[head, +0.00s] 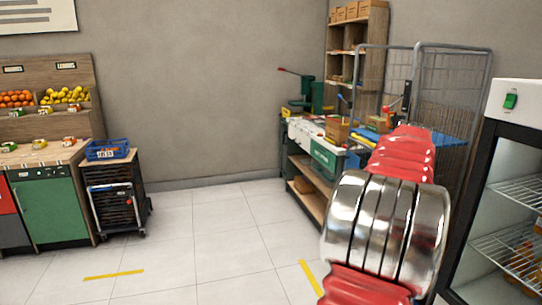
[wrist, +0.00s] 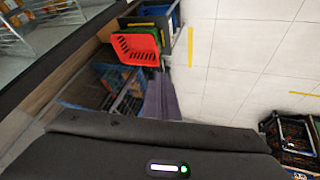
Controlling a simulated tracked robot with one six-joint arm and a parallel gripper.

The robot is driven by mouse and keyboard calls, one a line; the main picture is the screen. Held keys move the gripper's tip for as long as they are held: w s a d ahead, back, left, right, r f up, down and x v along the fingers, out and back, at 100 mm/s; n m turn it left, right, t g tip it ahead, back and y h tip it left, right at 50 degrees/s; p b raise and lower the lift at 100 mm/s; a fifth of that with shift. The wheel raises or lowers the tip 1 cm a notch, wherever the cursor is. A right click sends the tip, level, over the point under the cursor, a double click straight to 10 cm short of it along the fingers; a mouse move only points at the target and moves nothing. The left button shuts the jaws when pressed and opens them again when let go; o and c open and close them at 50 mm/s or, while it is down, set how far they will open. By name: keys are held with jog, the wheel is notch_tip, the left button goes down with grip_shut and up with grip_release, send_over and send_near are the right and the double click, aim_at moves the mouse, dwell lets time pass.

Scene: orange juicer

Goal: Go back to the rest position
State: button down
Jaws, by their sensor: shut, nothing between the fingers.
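My gripper (wrist: 161,82) shows in the wrist view as a dark housing with a small white and green light along the bottom edge. Its narrow greyish fingers point up the picture, shut together and empty. In the head view my red and silver arm rises at the lower right, but the gripper itself cannot be made out there.
The wrist view shows a red basket (wrist: 137,46) beyond the fingers and a dark crate (wrist: 292,140) at right. The middle floor is clear.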

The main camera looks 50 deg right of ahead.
jog(key=w+a+r+n+t+y, duration=0.2)
jog(key=w+a+n, duration=0.1)
jog(key=w+a, duration=2.05)
jog(key=w+a+f+n+t+y, duration=0.1)
jog(key=w+a, duration=0.1)
jog(key=a, duration=0.8)
jog(key=w+a+n+t, duration=0.1)
jog(key=w+a+n, duration=0.15)
jog(key=a, duration=0.75)
jog(key=s+a+f+n+y, duration=0.1)
jog(key=s+a+f, duration=0.2)
jog(key=a, duration=0.5)
jog(key=s+a+f+n+y, duration=0.1)
jog(key=s+a+f, duration=0.2)
jog(key=a, duration=0.6)
jog(key=s+a+f+n+y, duration=0.1)
jog(key=s+a+f, duration=0.1)
jog(key=a, duration=0.6)
jog(key=shift+s+a+f, duration=0.35)
jog(key=shift+s+f, duration=0.05)
jog(key=shift+f, duration=0.1)
jog(key=shift+n, duration=0.25)
